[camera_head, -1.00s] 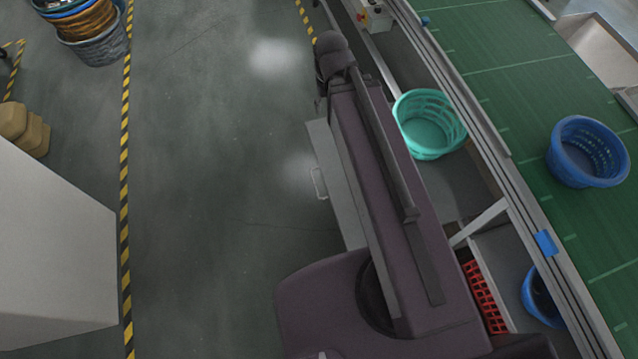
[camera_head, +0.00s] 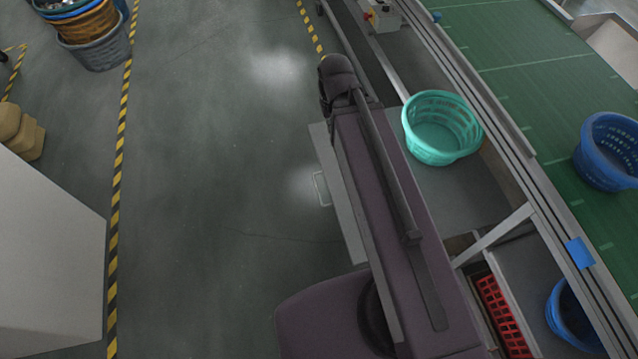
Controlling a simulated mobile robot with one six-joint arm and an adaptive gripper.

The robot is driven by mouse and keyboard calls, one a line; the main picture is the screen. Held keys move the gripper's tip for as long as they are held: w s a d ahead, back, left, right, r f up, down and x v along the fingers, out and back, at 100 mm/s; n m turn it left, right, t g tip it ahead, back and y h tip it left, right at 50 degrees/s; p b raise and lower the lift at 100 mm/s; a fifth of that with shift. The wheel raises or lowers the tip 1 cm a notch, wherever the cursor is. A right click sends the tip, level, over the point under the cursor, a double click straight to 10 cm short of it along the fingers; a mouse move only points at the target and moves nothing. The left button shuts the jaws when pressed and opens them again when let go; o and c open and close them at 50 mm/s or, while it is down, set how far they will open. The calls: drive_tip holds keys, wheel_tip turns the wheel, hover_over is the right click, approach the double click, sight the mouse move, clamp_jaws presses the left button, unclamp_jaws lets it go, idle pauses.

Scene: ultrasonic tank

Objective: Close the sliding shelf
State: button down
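The sliding shelf (camera_head: 333,180) shows as a grey panel with a light metal handle (camera_head: 320,188) on its left side. The handle faces the open floor. My own dark purple arm lies over the panel and hides most of the shelf, so how far it is pulled out cannot be told. My gripper is not visible; only arm links show, ending near the top of the panel. Whether anything touches the handle beyond the arm is not visible.
A teal basket (camera_head: 438,140) stands on a grey surface right of my arm. A green conveyor (camera_head: 520,70) with a blue basket (camera_head: 610,150) runs along the right. A red crate (camera_head: 503,310) sits below.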

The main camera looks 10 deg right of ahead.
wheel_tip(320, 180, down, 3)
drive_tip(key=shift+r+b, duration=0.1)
drive_tip(key=shift+b, duration=0.8)
